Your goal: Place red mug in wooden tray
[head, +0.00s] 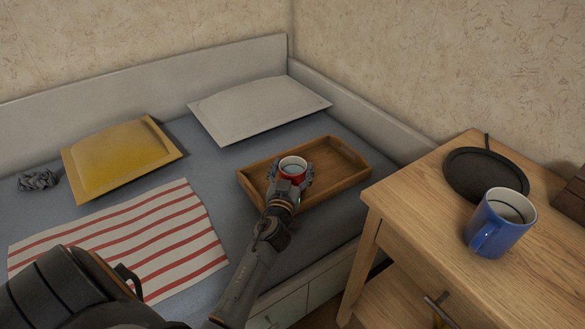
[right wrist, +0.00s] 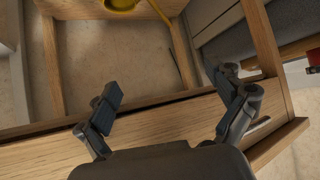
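The red mug (head: 292,162) has a pale inside and is upright in the head view, within the outline of the wooden tray (head: 345,176). My left gripper (head: 291,180) has its fingers around the mug's near side and hides its lower part. I cannot tell whether the mug touches the tray floor. The tray lies on the bed and is otherwise empty where I can see it. My right gripper (right wrist: 170,98) shows in the right wrist view with its fingers wide apart and nothing between them, by wooden furniture.
A blue mug (head: 500,222) and a black round object (head: 486,174) stand on the wooden nightstand (head: 420,190) to the right. A yellow pillow (head: 118,155), a white pillow (head: 258,107) and a striped cloth (head: 130,240) lie on the bed. A yellow object (right wrist: 120,4) shows at the right wrist view's top.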

